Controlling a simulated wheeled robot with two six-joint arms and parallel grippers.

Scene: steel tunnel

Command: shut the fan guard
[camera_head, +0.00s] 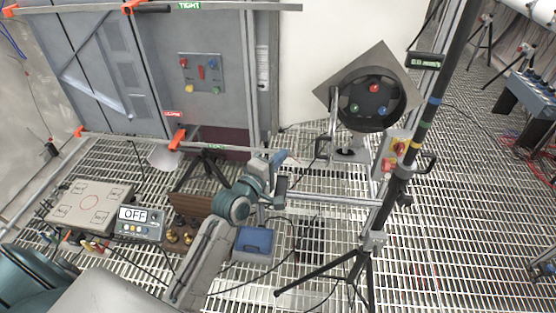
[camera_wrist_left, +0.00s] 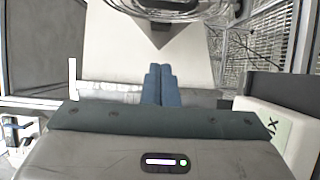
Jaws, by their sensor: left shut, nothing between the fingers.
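The fan (camera_head: 391,84) is a dark round housing on a tilted square grey plate (camera_head: 382,56), with red, green and blue round parts inside. A thin pale metal frame (camera_head: 333,118) stands at its left edge; it looks like the guard seen nearly edge-on, but its exact angle is unclear. My left gripper (camera_head: 281,160) is shut and empty, left of and below the fan, apart from it. In the left wrist view its blue fingers (camera_wrist_left: 159,84) are together, and curved metal rings (camera_wrist_left: 175,8) show cut off at the top edge. My right gripper is not in view.
A switch box (camera_head: 399,147) with red and yellow parts sits below the fan. A black tripod pole (camera_head: 413,130) stands at its right. A grey cabinet (camera_head: 215,35) is at the back left.

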